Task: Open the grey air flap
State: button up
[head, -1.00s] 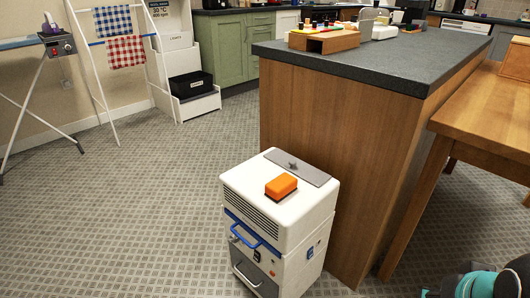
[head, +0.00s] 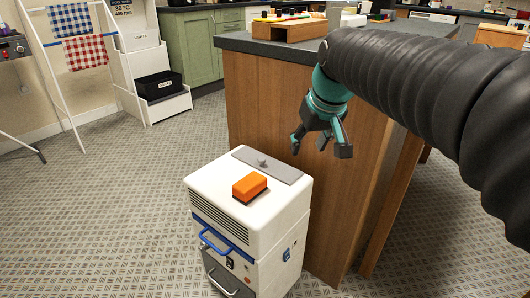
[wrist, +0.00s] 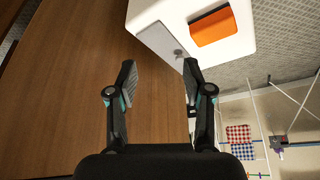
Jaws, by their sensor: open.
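The grey air flap (head: 268,164) lies flat and closed on top of a white appliance (head: 220,187), with a small dark knob on it. My gripper (head: 322,148) is open and empty, up and to the right of the flap, in front of the wooden counter side. In the wrist view my gripper (wrist: 160,78) has its fingers spread, with the flap (wrist: 165,45) and the orange block (wrist: 213,27) beyond the fingertips.
The wooden counter (head: 260,110) stands right behind the appliance. A blue handle (head: 215,243) sticks out at the appliance's front. A white drying rack (head: 65,85) and a white shelf unit (head: 160,105) stand at the back left.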

aim_at(261, 159)
jog(key=w+a+f+n+b, duration=0.2)
jog(key=w+a, duration=0.6)
jog(key=w, duration=0.4)
jog(key=shift+g+y, duration=0.3)
jog(key=shift+y, duration=0.1)
jog(key=b+x, duration=0.2)
jog(key=x, duration=1.1)
jog(key=shift+w+a+f, duration=0.1)
jog(key=shift+a+f, duration=0.05)
jog(key=shift+f, duration=0.2)
grip_shut()
